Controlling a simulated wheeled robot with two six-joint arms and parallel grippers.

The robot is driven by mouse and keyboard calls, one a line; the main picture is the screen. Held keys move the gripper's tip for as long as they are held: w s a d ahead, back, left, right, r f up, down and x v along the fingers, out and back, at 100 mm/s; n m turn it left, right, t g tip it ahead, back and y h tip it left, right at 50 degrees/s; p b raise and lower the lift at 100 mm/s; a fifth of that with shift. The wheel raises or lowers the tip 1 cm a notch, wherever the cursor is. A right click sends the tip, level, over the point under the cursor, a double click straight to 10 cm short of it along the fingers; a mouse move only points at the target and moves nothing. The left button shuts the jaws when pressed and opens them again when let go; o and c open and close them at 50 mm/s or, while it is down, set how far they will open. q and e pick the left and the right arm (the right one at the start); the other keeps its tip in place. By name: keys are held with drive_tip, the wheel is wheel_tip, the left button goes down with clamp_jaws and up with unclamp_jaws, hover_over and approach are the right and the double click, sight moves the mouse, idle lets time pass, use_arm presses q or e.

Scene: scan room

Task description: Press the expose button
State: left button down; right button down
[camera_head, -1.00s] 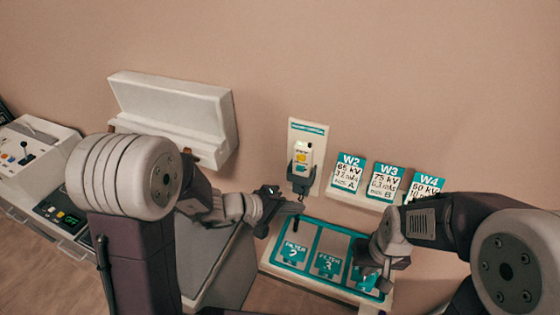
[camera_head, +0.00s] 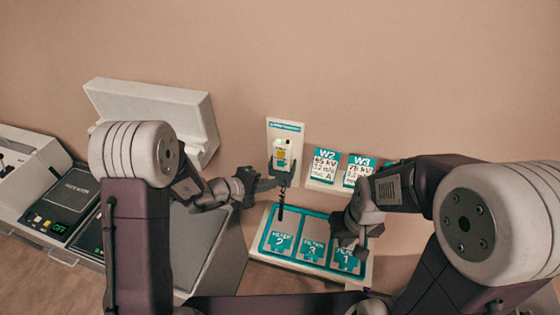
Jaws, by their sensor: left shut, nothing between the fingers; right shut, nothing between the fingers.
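A small upright hand switch (camera_head: 280,149) sits in a dark cradle on a pale wall plate (camera_head: 272,128). My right gripper (camera_head: 350,246) is shut and empty over the right part of the filter tray (camera_head: 256,248).
A control console (camera_head: 60,195) with several small buttons and a green display is at the left. Cards W2 (camera_head: 324,168) and W3 (camera_head: 357,171) stand on the wall, right of the switch. A dark cord end hangs under the cradle.

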sight(281, 164)
use_arm(q)
drive_tip(key=shift+w+d, duration=0.25)
drive_tip(key=shift+w, duration=0.5)
drive_tip(key=shift+w+d, duration=0.25)
drive_tip(key=shift+w, duration=0.45)
drive_tip(key=shift+w+d, duration=0.25)
drive_tip(key=shift+w, duration=0.5)
use_arm(e)
drive_tip(key=shift+r, duration=0.35)
use_arm(q)
drive_tip(key=shift+w+d+b, duration=0.15)
drive_tip(key=shift+w+b, duration=0.25)
use_arm(e)
drive_tip(key=shift+f, duration=0.45)
